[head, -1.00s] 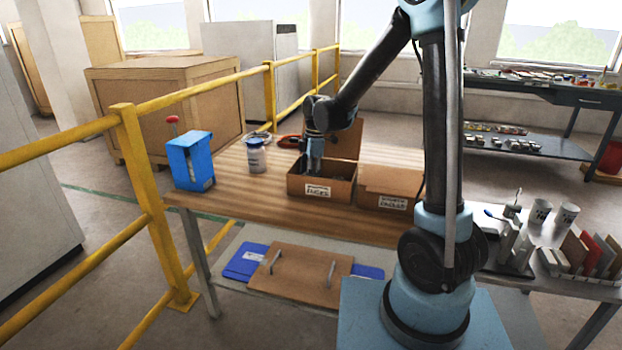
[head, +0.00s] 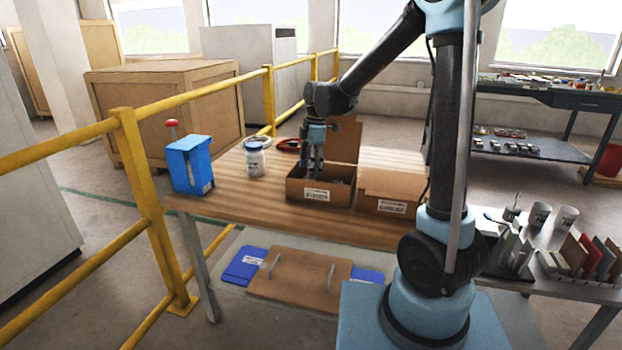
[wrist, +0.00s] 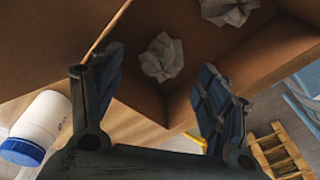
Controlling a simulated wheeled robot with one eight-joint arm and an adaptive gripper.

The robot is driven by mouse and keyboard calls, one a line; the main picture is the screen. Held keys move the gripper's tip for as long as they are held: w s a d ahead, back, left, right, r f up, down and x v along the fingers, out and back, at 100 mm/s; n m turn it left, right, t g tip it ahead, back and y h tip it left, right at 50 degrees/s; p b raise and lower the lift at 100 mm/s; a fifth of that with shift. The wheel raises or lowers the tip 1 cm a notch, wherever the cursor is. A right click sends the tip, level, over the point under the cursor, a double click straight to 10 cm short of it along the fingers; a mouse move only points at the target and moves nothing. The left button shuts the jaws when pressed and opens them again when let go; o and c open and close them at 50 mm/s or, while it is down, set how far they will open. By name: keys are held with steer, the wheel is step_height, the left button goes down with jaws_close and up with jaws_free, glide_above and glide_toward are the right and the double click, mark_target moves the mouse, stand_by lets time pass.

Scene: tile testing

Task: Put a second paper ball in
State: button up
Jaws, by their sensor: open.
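An open cardboard box (head: 293,187) with a white label stands on the wooden table. In the wrist view, a crumpled white paper ball (wrist: 162,57) lies in the box and appears between my fingers. A second paper ball (wrist: 230,10) lies farther along, cut by the top edge. My gripper (head: 313,173) points down into the box opening. In the wrist view its two fingers (wrist: 160,72) are spread apart with nothing held between them. How far the fingertips are from the nearer ball is hard to tell. The front wall hides the box floor in the head view.
A cardboard box with closed flaps (head: 392,185) stands directly right of the open one. The open box's raised flap is behind my gripper. A yellow railing (head: 140,165) runs along the left.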

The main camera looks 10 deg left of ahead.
step_height(320, 180, up, 6)
steer(key=shift+w+d+r, duration=0.25)
steer(key=shift+w+d, duration=0.05)
stand_by(0.3)
